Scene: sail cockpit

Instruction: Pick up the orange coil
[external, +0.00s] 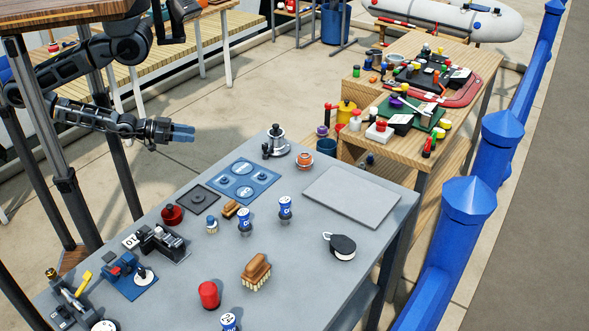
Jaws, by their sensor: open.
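The orange coil (304,161) appears to be the small round orange item with a pale part, on the far side of the grey table (330,262). It stands next to the dark and silver winch-like piece (276,143). My gripper (184,132) has blue fingertips and points to the right. It is open and empty, in the air near the table's far left edge, well to the left of the coil and apart from it. The gap between the fingers is hard to see from this side.
A blue plate (242,180) with round fittings lies left of the coil. Blue-and-white cans (285,208), a brush (256,272), a red cylinder (209,295) and a black tape measure-like item (342,247) stand nearer. A flat grey board (352,197) lies at right.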

